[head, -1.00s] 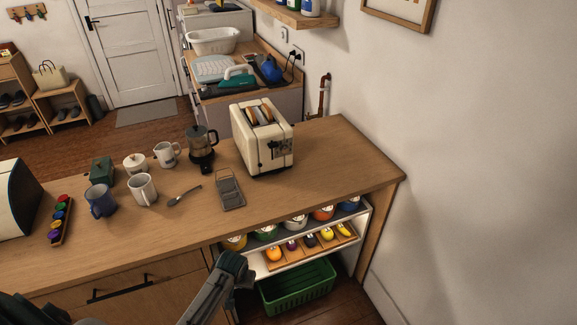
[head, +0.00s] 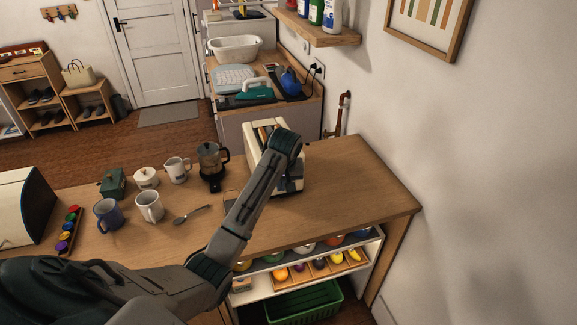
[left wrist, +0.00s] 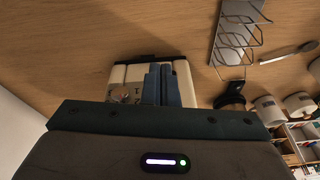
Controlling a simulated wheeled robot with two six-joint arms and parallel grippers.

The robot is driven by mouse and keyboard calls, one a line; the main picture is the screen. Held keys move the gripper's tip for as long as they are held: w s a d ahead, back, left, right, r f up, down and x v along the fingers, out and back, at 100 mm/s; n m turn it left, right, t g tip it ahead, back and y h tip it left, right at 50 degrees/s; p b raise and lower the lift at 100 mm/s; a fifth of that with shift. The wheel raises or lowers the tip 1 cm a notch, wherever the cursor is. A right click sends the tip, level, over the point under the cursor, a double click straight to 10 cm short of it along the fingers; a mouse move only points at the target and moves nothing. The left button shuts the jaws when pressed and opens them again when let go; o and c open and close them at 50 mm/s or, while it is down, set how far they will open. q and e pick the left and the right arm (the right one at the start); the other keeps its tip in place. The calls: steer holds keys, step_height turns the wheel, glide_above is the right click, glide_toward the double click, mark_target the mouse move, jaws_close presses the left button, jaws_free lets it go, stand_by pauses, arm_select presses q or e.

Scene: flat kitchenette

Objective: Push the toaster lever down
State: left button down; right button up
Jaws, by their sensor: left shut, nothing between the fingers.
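The cream toaster (head: 252,147), with toast in its slots, stands on the wooden counter. In the head view my left arm reaches across its front, hiding much of the front and the lever. In the left wrist view my left gripper (left wrist: 162,68) is shut and empty, its fingers directly in front of the toaster (left wrist: 119,76). The lever itself cannot be made out, and I cannot tell whether the fingers touch the toaster. My right gripper is out of view.
A coffee maker (head: 211,162), a white mug (head: 149,207), a blue mug (head: 108,214) and a spoon (head: 192,214) are left of the toaster. A grey wire rack (left wrist: 237,30) lies near it. The counter right of the toaster is clear up to the wall.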

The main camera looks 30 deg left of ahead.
arm_select(q)
steer(key=w+a+r+n, duration=0.2)
steer(key=w+r, duration=0.3)
steer(key=r, duration=0.3)
steer(key=shift+w+r, duration=0.3)
steer(key=shift+r, duration=0.1)
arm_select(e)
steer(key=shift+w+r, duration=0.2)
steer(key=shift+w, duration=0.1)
arm_select(q)
steer(key=shift+f, duration=0.1)
steer(key=x, duration=0.6)
steer(key=shift+f, duration=0.4)
